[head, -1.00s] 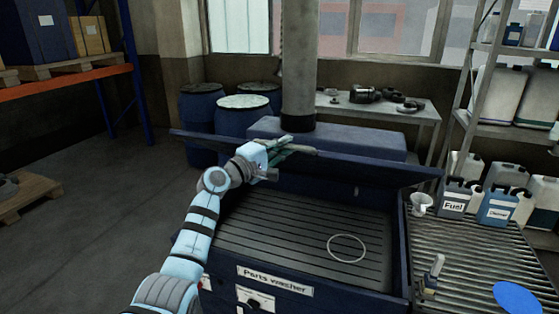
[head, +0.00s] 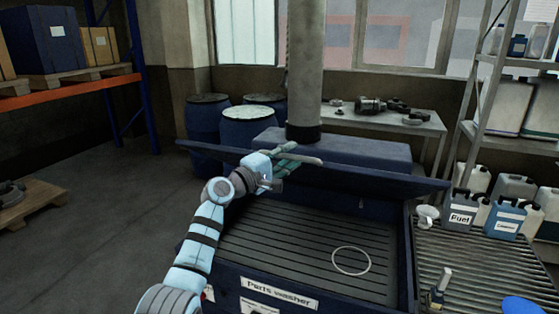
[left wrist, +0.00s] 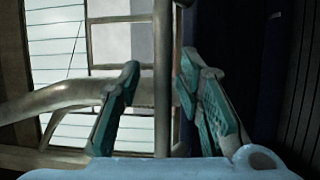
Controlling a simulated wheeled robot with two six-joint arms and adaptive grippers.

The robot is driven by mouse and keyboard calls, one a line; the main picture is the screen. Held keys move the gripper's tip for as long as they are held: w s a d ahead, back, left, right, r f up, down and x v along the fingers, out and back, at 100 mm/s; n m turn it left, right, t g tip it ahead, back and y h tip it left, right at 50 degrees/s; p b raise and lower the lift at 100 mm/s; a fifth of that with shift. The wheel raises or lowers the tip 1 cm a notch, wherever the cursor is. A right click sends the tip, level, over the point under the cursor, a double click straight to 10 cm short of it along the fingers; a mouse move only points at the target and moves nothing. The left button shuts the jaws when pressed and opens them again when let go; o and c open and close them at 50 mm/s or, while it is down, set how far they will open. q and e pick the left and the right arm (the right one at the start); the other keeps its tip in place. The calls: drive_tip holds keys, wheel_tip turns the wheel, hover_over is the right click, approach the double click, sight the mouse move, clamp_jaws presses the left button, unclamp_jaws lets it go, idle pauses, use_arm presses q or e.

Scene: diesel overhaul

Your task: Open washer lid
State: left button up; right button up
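The dark blue parts washer (head: 228,278) stands in front of me in the head view, with its label on the front. Its lid (head: 385,183) is raised and leans back, and the slatted inside is exposed. My left gripper (head: 296,157) is at the lid's upper edge, by a grey metal bar handle (head: 312,161). In the left wrist view, the teal fingers of the left gripper (left wrist: 155,95) are spread apart. A grey bar (left wrist: 163,60) runs between them, and I see no clear grip on it. My right gripper is not in view.
A white ring (head: 351,261) lies on the washer's slats. A ribbed metal table (head: 465,262) with a funnel and cans stands at right. Blue barrels (head: 249,126) and a grey column (head: 304,80) stand behind the washer.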

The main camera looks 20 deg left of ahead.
use_arm(q)
drive_tip(key=v, duration=1.1)
drive_tip(key=shift+s, duration=0.35)
